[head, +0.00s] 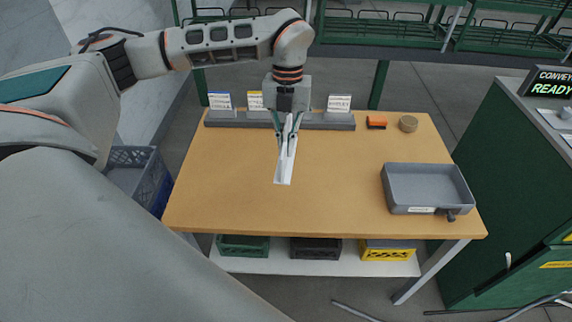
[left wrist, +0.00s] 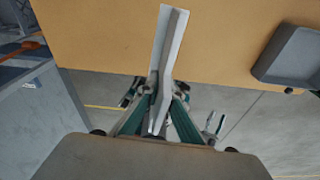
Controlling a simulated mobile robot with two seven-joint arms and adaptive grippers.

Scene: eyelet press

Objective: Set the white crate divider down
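The white crate divider (head: 285,168) is a long, narrow, angled strip, seen over the middle of the wooden table (head: 230,195). My left gripper (head: 288,138) points down and is shut on the divider's upper end. In the left wrist view the divider (left wrist: 170,45) runs from between the fingertips (left wrist: 160,100) up across the table top. I cannot tell whether its lower end touches the table. My right gripper is not clearly in view.
A grey rack with labelled cards (head: 340,115) lines the table's back edge. An orange block (head: 376,122) and a round tan item (head: 408,124) lie at the back right. A grey tray (head: 392,206) stands at the right. The table's left and front are clear.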

